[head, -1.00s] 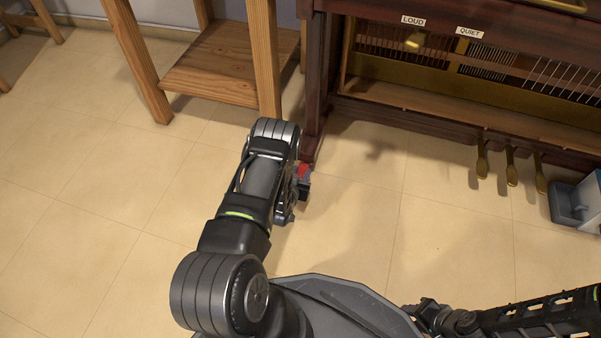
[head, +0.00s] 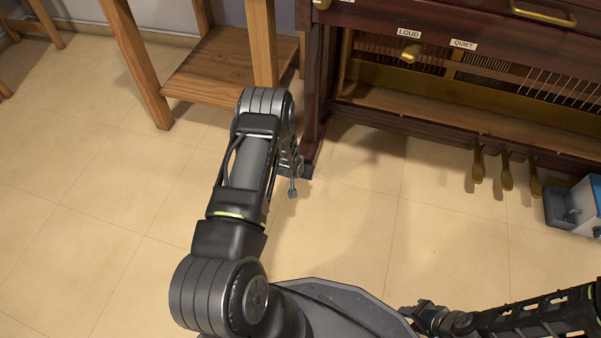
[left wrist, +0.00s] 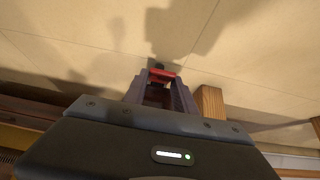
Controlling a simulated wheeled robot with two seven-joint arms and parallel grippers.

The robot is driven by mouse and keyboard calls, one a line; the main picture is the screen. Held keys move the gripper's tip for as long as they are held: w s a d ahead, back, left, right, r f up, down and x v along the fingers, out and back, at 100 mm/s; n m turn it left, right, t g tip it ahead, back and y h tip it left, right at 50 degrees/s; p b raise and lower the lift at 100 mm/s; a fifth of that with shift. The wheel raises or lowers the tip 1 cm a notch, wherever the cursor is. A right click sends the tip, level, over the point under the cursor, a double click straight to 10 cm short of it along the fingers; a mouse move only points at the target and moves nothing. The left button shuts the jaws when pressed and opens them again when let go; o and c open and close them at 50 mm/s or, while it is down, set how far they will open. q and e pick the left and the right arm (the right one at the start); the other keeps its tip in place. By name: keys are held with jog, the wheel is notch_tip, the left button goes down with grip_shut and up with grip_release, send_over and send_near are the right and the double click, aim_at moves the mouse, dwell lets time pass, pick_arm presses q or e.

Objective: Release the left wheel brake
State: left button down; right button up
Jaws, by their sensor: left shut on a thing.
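The piano (head: 430,120) stands at the upper right, its left front leg (head: 314,100) beside my left forearm. In the head view my left arm reaches to that leg's foot and hides most of the gripper and the brake. In the left wrist view my left gripper (left wrist: 160,92) is shut on a small red brake lever (left wrist: 162,73), which lies across between the fingertips. A small black part shows just beyond it. The wheel itself is not clear. My right gripper (head: 425,315) is low at the right, away from the piano; its jaws are not clear.
A wooden stand with a shelf (head: 220,65) is close to the left of the piano leg. Brass pedals (head: 507,172) hang under the piano. A blue-grey box (head: 575,210) is at the right edge. The tiled floor (head: 350,235) in front is clear.

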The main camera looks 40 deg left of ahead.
dwell(0.3)
pick_arm(q)
jog(key=c, duration=1)
grip_release()
jog(key=p+v, duration=0.4)
jog(key=v, duration=0.4)
